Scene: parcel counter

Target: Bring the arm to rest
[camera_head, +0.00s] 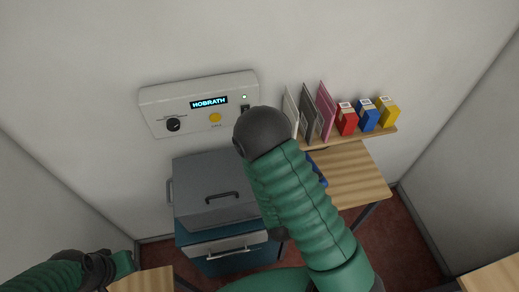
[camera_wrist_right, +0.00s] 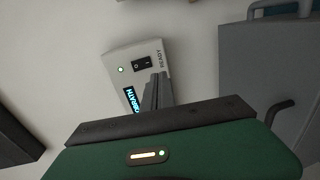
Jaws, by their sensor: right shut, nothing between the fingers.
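My right arm (camera_head: 305,205) reaches up from the lower right toward the wall panel, and its dark rounded joint covers part of the scene. My right gripper (camera_wrist_right: 157,84) shows in the right wrist view with its fingers together and nothing between them. The fingers overlap the view of the wall panel near its black rocker switch (camera_wrist_right: 142,64); I cannot tell whether they touch it. In the head view the right gripper is hidden behind the arm. Part of my left arm (camera_head: 60,272) shows at the lower left; its fingers are not visible.
The white wall panel (camera_head: 185,98) has a lit HOBRATH display, a dark knob, a yellow button and a green light. Below it stands a grey-lidded bin (camera_head: 200,170). A wooden shelf (camera_head: 350,137) holds upright envelopes and small red, blue and yellow boxes. A wooden counter (camera_head: 355,180) lies beneath.

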